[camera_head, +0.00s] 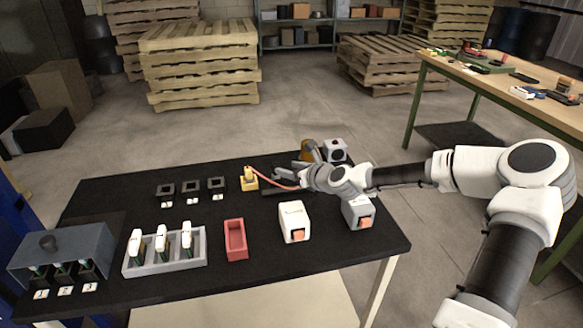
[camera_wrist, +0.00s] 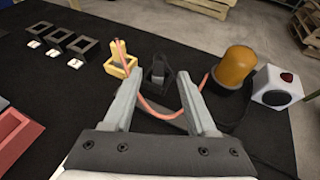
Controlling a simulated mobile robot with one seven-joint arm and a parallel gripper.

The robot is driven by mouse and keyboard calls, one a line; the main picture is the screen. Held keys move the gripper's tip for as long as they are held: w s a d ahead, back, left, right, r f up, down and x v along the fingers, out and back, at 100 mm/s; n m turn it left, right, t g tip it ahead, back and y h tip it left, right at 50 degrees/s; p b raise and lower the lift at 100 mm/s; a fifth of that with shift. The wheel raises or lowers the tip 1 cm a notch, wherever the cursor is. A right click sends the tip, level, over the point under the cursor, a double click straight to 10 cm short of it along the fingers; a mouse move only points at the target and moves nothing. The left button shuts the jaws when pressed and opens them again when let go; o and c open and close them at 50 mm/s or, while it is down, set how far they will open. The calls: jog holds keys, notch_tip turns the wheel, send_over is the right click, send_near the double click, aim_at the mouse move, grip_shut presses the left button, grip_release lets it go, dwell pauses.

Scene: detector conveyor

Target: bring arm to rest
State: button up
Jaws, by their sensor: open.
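My gripper (camera_wrist: 158,78) is open and empty, with its two grey fingers spread above the black tabletop (camera_head: 110,190). In the head view, my gripper (camera_head: 283,177) is near the table's far right part, and my arm reaches in from the right. Ahead of the fingers stands a small black holder (camera_wrist: 157,72). A red cable (camera_wrist: 150,106) runs from a yellow plug in a yellow holder (camera_wrist: 117,69) and loops behind the fingers to the right. I cannot tell whether the fingers touch the cable.
Three black frames (camera_head: 190,189), a grey rack (camera_head: 165,263), a red tray (camera_head: 236,241) and a white box (camera_head: 294,222) are on the table.

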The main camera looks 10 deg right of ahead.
jog(key=shift+s+d+r, duration=0.1)
jog(key=shift+s+r, duration=0.1)
jog(key=shift+s, duration=0.15)
